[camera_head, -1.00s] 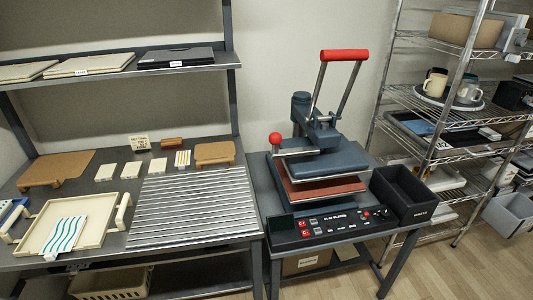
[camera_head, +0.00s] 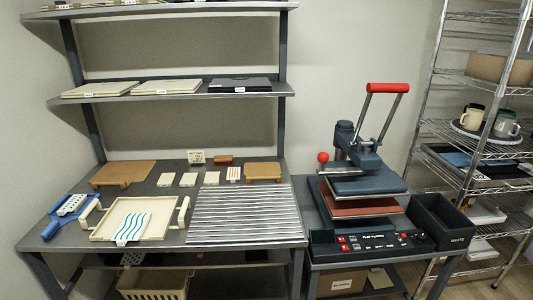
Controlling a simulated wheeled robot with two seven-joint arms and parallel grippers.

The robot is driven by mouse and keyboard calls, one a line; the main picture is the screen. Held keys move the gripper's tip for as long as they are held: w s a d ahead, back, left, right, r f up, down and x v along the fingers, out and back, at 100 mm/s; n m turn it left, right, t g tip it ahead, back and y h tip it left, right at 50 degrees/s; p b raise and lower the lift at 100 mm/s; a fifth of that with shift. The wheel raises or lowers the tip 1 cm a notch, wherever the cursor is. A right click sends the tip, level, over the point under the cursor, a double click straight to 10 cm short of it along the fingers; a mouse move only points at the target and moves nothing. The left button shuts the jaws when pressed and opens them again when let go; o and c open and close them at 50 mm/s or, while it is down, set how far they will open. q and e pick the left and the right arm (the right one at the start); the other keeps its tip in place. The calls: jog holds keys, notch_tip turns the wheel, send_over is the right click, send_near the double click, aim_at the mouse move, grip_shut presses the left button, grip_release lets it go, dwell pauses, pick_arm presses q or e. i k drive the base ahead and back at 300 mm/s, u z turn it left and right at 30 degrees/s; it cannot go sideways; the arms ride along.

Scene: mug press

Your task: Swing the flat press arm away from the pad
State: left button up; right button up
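The flat press stands on a small dark table right of the middle. Its flat press arm, a dark blue upper plate (camera_head: 368,184), sits raised just above the reddish pad (camera_head: 358,207) and covers most of it from above. A red lift handle (camera_head: 388,87) stands up on two grey bars. A red ball knob (camera_head: 323,157) sits at the left of the arm. The control panel (camera_head: 370,241) with red buttons is at the front. Neither of my grippers is in view.
A black bin (camera_head: 441,222) stands right of the press. A wire shelf rack (camera_head: 474,126) with mugs is at the far right. At left, a workbench holds a ridged metal panel (camera_head: 245,214) and a cream tray (camera_head: 160,230). A shelf (camera_head: 190,90) hangs above the bench.

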aim_at(372, 161)
jog(key=u, duration=0.25)
jog(key=i, duration=1.75)
jog(key=z, duration=0.45)
